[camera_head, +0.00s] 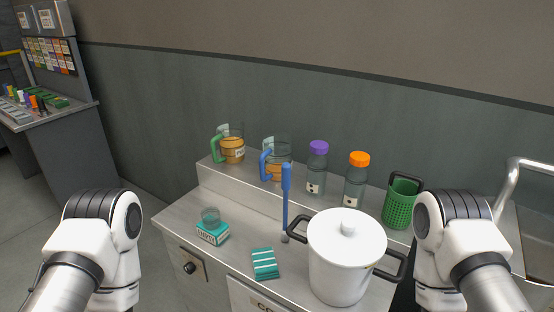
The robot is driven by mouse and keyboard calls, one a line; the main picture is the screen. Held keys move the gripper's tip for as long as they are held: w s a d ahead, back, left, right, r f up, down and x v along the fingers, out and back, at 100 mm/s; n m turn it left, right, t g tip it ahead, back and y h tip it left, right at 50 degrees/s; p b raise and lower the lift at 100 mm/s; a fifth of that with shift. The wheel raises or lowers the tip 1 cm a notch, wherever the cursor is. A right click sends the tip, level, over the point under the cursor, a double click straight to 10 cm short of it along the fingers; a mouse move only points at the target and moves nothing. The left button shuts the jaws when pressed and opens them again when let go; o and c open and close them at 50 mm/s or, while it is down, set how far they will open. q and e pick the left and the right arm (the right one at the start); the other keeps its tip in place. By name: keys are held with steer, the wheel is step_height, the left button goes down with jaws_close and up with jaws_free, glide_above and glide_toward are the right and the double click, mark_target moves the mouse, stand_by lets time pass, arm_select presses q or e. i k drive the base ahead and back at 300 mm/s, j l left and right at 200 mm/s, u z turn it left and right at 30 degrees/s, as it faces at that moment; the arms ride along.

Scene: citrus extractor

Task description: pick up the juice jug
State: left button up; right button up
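Two clear jugs stand on the raised back shelf. One jug with a green handle (232,149) holds orange contents and bears a white label, too small to read. The other jug with a blue handle (275,171) also has an orange lower part, and the blue-handled tool stands partly in front of it. I cannot tell which is the juice jug. My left arm shows at the lower left and my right arm at the lower right, both well apart from the jugs. Neither gripper shows.
A white lidded pot (340,262) stands on the counter (215,262), right of a blue-handled tool (286,205). Bottles with purple (317,170) and orange (356,182) caps and a green basket (400,203) are right of the jugs. A teal box (212,233) and striped cloth (264,263) lie in front.

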mark_target(278, 148)
steer(key=i+j, duration=0.15)
steer(key=j, duration=0.2)
steer(key=i+j, duration=0.15)
steer(key=j, duration=0.15)
steer(key=i+j+z, duration=0.1)
steer(key=j, duration=0.25)
steer(key=i+j, duration=0.2)
steer(key=j+z, duration=0.05)
steer(key=j, duration=0.05)
